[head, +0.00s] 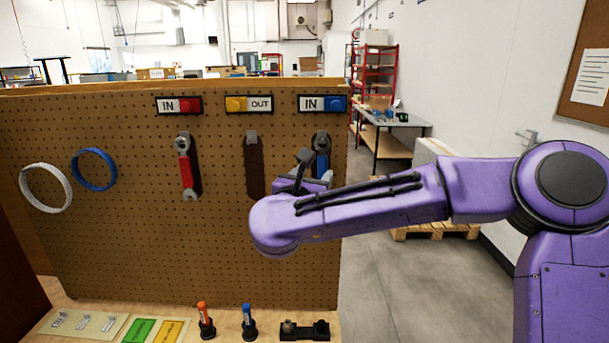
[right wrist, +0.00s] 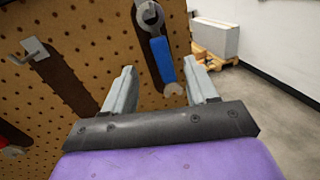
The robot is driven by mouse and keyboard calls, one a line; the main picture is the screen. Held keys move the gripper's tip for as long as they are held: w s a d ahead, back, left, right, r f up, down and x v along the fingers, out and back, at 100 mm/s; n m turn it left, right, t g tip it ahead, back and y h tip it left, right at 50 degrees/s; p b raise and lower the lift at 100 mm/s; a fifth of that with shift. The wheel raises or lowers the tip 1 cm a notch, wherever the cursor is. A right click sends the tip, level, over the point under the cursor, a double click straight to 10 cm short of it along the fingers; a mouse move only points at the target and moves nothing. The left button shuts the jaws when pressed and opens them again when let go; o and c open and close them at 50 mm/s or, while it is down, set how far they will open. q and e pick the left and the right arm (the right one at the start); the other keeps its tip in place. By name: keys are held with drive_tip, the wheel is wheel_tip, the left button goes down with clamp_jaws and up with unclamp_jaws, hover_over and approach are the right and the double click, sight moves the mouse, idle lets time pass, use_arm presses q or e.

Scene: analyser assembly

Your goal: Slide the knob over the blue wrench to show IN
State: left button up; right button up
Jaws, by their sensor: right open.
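The sign plate above the blue wrench (head: 311,104) reads IN, and its blue knob (head: 335,104) sits at the right end. The blue wrench (head: 322,162) hangs on the pegboard's right side, partly hidden by my right gripper (head: 311,169). In the right wrist view, the wrench's blue handle (right wrist: 162,60) shows between and beyond the open fingers of my right gripper (right wrist: 160,72). I cannot tell whether the fingers touch it. The knob is outside the right wrist view. My left gripper is not in view.
A red wrench (head: 186,170) hangs under an IN plate (head: 179,105). The middle plate (head: 249,104) has a yellow knob and reads OUT, with an empty dark outline (head: 254,168) below. Rings hang at left. Screwdrivers (head: 205,322) stand on the bench.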

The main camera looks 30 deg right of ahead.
sight(319, 165)
drive_tip(key=x, duration=0.1)
drive_tip(key=p+x, duration=0.1)
drive_tip(key=x, duration=0.1)
drive_tip(key=p+x, duration=0.1)
drive_tip(key=x, duration=0.1)
drive_tip(key=shift+w+a, duration=0.15)
drive_tip(key=shift+w, duration=0.35)
drive_tip(key=shift+w+d+f, duration=0.15)
drive_tip(key=shift+w+d, duration=0.15)
drive_tip(key=shift+d, duration=0.1)
drive_tip(key=shift+s, duration=0.2)
drive_tip(key=shift+w, duration=0.1)
clamp_jaws()
unclamp_jaws()
